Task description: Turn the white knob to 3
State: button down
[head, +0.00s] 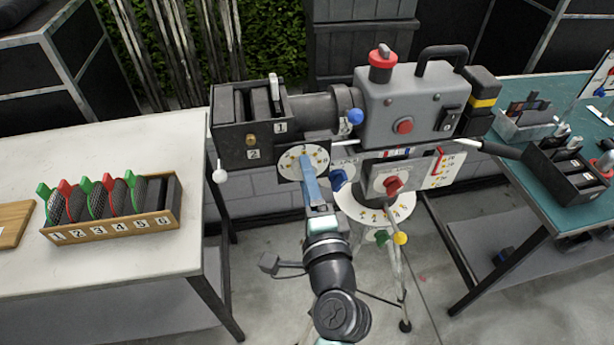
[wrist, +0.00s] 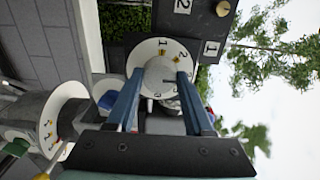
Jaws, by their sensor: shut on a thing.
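The white knob (wrist: 158,77) sits at the middle of a round white numbered dial (wrist: 160,46), on the lower front of the black box. The dial also shows in the head view (head: 292,160). My gripper (wrist: 160,78) has its blue fingers on either side of the knob and is shut on it. In the head view my gripper (head: 306,164) reaches up to the dial and hides the knob. A short dark mark on the knob points right in the wrist view. Figures 1 and 2 show on the dial's upper part; the right finger covers part of the scale, so the exact setting cannot be told.
A grey lamp housing (head: 410,88) with a red knob (head: 393,185) stands close right of the dial. A white tripod dial (head: 350,207) is below it. A white table (head: 110,250) is left and a green table (head: 535,185) right.

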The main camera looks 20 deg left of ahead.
jog(key=shift+c, duration=1.4)
grip_release()
jog(key=b+v, duration=0.3)
jog(key=v, duration=1)
jog(key=shift+b, duration=0.35)
